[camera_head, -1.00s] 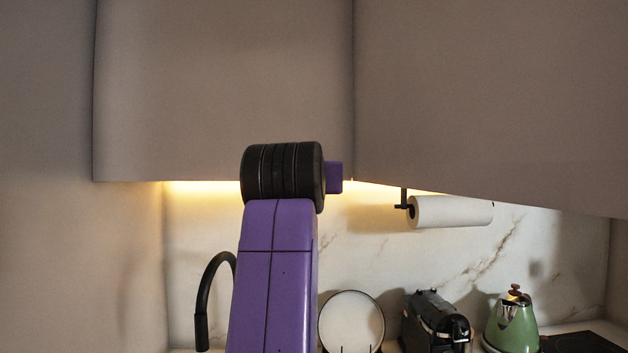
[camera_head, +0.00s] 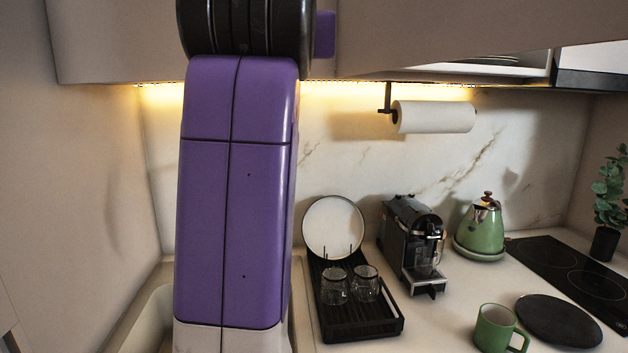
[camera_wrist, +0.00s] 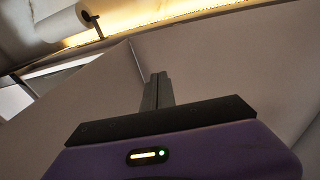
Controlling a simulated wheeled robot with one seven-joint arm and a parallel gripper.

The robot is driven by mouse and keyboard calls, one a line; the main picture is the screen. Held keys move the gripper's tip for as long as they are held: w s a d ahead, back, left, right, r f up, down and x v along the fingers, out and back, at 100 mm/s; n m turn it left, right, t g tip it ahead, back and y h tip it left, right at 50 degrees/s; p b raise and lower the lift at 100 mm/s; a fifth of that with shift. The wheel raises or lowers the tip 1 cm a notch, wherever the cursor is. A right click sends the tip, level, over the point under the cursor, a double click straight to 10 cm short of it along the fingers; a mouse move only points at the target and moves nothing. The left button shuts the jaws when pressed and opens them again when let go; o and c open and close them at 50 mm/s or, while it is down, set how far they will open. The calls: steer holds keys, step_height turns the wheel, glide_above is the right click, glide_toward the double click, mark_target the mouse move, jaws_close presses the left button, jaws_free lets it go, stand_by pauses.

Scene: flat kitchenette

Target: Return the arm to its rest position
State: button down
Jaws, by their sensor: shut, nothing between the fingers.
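My purple arm (camera_head: 235,190) rises in the head view in front of the sink area, and its black joint (camera_head: 245,25) is close to the upper cabinets (camera_head: 110,45). My gripper is outside the head view. In the wrist view my gripper (camera_wrist: 157,80) shows with its two grey fingers together and nothing between them. Beyond the fingers are the plain cabinet fronts (camera_wrist: 215,65), seen tilted. I cannot tell how far the fingertips are from them.
The counter holds a dish rack (camera_head: 355,325) with two glasses, a coffee machine (camera_head: 412,240), a green kettle (camera_head: 482,228), a green mug (camera_head: 497,328) and a dark round plate (camera_head: 558,320). A paper towel roll (camera_head: 435,117) hangs under the cabinets.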

steer(key=s+d+f+n+t+y, duration=0.15)
steer(key=s+f, duration=0.35)
steer(key=f, duration=0.7)
steer(key=s+d+f+n+t+y, duration=0.1)
steer(key=s+d+f+n+y, duration=0.25)
steer(key=f, duration=0.75)
steer(key=s+d+f+n+t+y, duration=0.15)
steer(key=s+f, duration=0.35)
steer(key=f, duration=0.7)
steer(key=s+d+f+m+g+h, duration=0.2)
steer(key=s+d+f, duration=0.3)
steer(key=s, duration=0.6)
steer(key=s+d+f+m+g+h, duration=0.2)
steer(key=s+d+f, duration=0.4)
steer(key=s+f, duration=0.4)
steer(key=s+d+f+m+g+h, duration=0.2)
steer(key=s+d+f+g, duration=0.2)
steer(key=s, duration=1)
step_height(320, 180, down, 4)
steer(key=shift+s+d, duration=0.25)
steer(key=shift+d, duration=0.75)
